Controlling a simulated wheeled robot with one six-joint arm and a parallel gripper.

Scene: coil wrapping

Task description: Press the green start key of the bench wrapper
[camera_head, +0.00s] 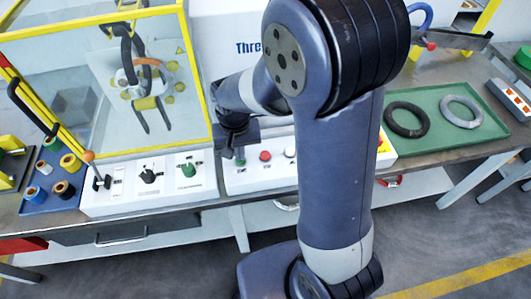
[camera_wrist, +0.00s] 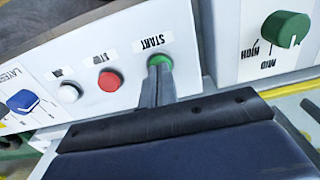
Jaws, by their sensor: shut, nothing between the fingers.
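The green start key (camera_wrist: 166,61) is round and sits beside the upside-down START label on a white panel (camera_wrist: 125,50). My gripper (camera_wrist: 160,66) is shut and empty, with its fingertips over the green key and hiding part of it. I cannot tell whether they touch it or whether it is pushed in. In the head view my gripper (camera_head: 238,150) hangs in front of the panel, with a green spot of the key (camera_head: 240,162) at its tip. The bench wrapper's clear guarded housing (camera_head: 100,70) has a yellow frame and stands at the left.
A red key (camera_wrist: 110,80) and a white key (camera_wrist: 69,93) sit beside the green one. A green knob (camera_wrist: 287,29) and a blue knob (camera_wrist: 22,101) flank them. A green tray (camera_head: 440,140) with two rings lies at the right; a blue tray (camera_head: 40,205) with coils lies left.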

